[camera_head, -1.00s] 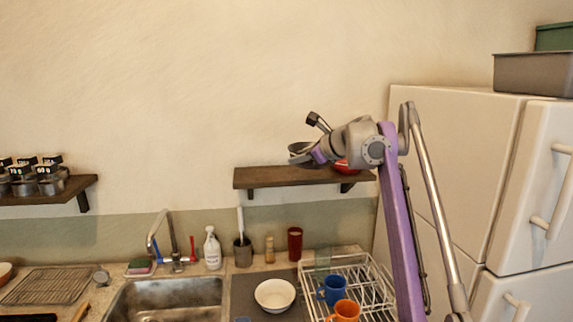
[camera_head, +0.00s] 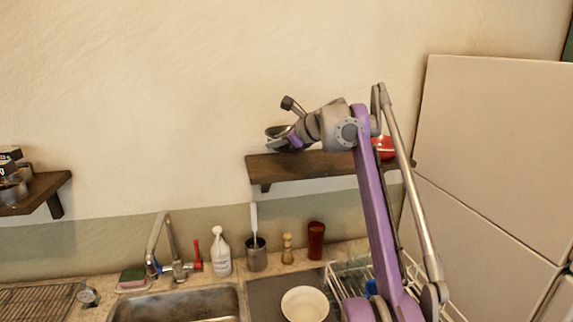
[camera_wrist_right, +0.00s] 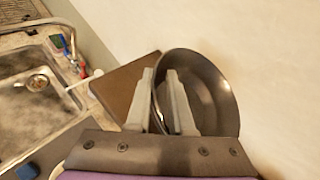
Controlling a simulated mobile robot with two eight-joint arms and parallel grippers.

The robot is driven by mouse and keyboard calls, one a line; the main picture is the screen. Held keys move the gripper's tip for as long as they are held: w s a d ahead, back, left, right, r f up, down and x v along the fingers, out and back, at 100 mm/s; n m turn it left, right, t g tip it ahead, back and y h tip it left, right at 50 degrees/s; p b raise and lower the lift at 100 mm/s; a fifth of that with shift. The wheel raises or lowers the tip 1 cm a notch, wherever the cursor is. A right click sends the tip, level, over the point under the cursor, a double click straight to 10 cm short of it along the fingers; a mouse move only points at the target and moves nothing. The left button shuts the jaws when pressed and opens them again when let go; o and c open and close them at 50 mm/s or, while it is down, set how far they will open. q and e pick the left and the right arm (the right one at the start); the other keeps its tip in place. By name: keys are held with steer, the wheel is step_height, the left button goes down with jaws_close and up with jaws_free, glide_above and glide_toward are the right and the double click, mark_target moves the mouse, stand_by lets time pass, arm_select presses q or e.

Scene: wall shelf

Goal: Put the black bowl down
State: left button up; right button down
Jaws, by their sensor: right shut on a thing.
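The black bowl (camera_head: 276,131) is at the left part of the wall shelf (camera_head: 318,165), mostly behind my right gripper (camera_head: 284,143) in the head view. In the right wrist view the dark, shiny bowl (camera_wrist_right: 212,92) is tilted in the picture, with its rim between the two pale fingers of my right gripper (camera_wrist_right: 166,95). The gripper is shut on the rim. The bowl is at or just above the shelf top; I cannot tell whether it touches. The shelf also shows in the right wrist view (camera_wrist_right: 122,85). My left gripper is not in view.
A red bowl (camera_head: 384,148) sits on the shelf's right part, partly behind my arm. Below are a sink (camera_head: 180,306), a soap bottle (camera_head: 221,252), a white bowl (camera_head: 305,304) and a dish rack (camera_head: 418,285). A fridge (camera_head: 490,150) stands at right.

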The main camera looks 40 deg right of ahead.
mark_target(276, 171)
steer(key=shift+s+f, duration=0.35)
steer(key=shift+f, duration=0.3)
steer(key=f, duration=0.2)
steer(key=w+f+b, duration=0.1)
steer(key=f, duration=0.1)
steer(key=shift+w, duration=0.2)
steer(key=shift+s+b, duration=0.2)
steer(key=shift+b, duration=0.1)
steer(key=shift+s+r, duration=0.1)
steer(key=shift+s, duration=0.1)
steer(key=shift+w, duration=0.15)
steer(key=c, duration=0.8)
jaws_free()
steer(key=shift+w, duration=0.15)
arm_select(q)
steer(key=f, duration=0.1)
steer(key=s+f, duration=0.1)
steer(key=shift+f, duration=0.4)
arm_select(e)
steer(key=shift+o, duration=0.2)
steer(key=v, duration=1.2)
